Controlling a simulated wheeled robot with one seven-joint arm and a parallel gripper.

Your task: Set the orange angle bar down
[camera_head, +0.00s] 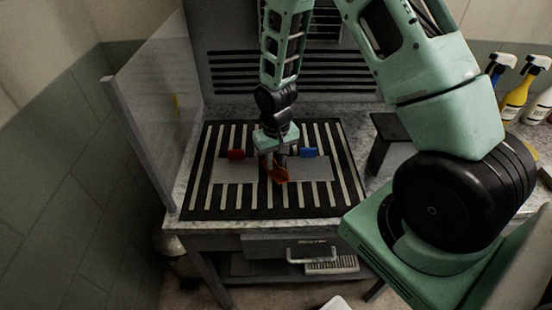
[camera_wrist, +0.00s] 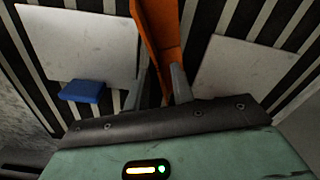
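I cannot tell whether the bar touches the sheet. The bar's near end is partly hidden by the fingers.
A blue block (camera_head: 308,152) and a red block (camera_head: 236,154) sit at the sheet's far edge, either side of my gripper. A clear panel (camera_head: 150,120) stands at the left. A dark stand (camera_head: 390,140) and spray bottles (camera_head: 517,95) are at the right. The striped front strip is clear.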

